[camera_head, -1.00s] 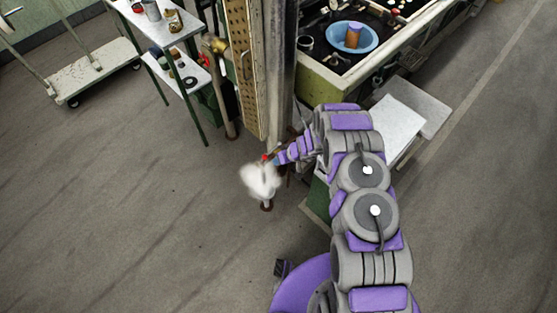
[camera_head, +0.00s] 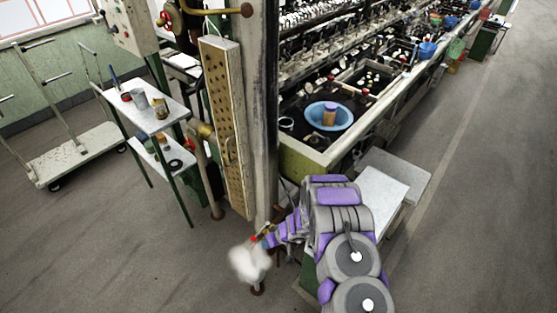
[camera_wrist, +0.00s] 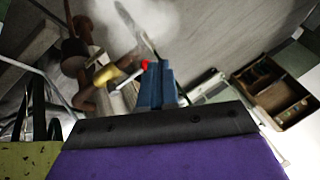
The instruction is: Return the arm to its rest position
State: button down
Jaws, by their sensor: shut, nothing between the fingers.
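My arm, grey and purple, reaches up from the lower right of the head view and bends left toward the foot of a grey metal post. My gripper (camera_head: 266,238) is at its end, small and partly lost against the post and a white cloudy puff (camera_head: 250,263). In the wrist view my gripper (camera_wrist: 158,72) shows as blue-grey fingers held together with nothing between them. A small red part (camera_wrist: 146,64) shows just beyond the fingertips, and the white puff also shows there (camera_wrist: 140,18). I cannot tell whether the fingers touch the red part.
The metal post (camera_head: 265,110) and perforated panel (camera_head: 222,120) stand beside my gripper. A reeling bench (camera_head: 312,160) with a blue basin (camera_head: 330,117) is behind my arm. A white board (camera_head: 383,198) lies to its right. A shelf (camera_head: 150,112) and cart (camera_head: 75,155) stand left. Open floor lies left and right.

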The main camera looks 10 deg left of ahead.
jog(key=s+d+r+g+y+b, duration=0.1)
jog(key=s+r, duration=0.3)
jog(key=r, duration=1.1)
jog(key=s+d+r+g, duration=0.1)
jog(key=s+d+r, duration=0.15)
jog(key=r, duration=1.35)
jog(key=s+d+r+m+h, duration=0.1)
jog(key=s+d+r, duration=0.2)
jog(key=s+r, duration=0.25)
jog(key=s+d+r+m+h, duration=0.1)
jog(key=s+d+r+h, duration=0.1)
jog(key=s+d+r, duration=0.35)
jog(key=s+d+r+m+h+b, duration=0.1)
jog(key=s+d+m+h, duration=0.1)
jog(key=s+d, duration=0.4)
jog(key=s+d+r+m+h, duration=0.1)
jog(key=s+d+m+h, duration=0.1)
jog(key=s+d, duration=0.5)
jog(key=s+m, duration=0.1)
jog(key=s, duration=0.4)
jog(key=shift+s+r+g+h+b, duration=0.2)
jog(key=shift+s+g+h+b, duration=0.1)
jog(key=shift+s+h+b, duration=0.1)
jog(key=c, duration=1.8)
grip_release()
jog(key=shift+c, duration=0.2)
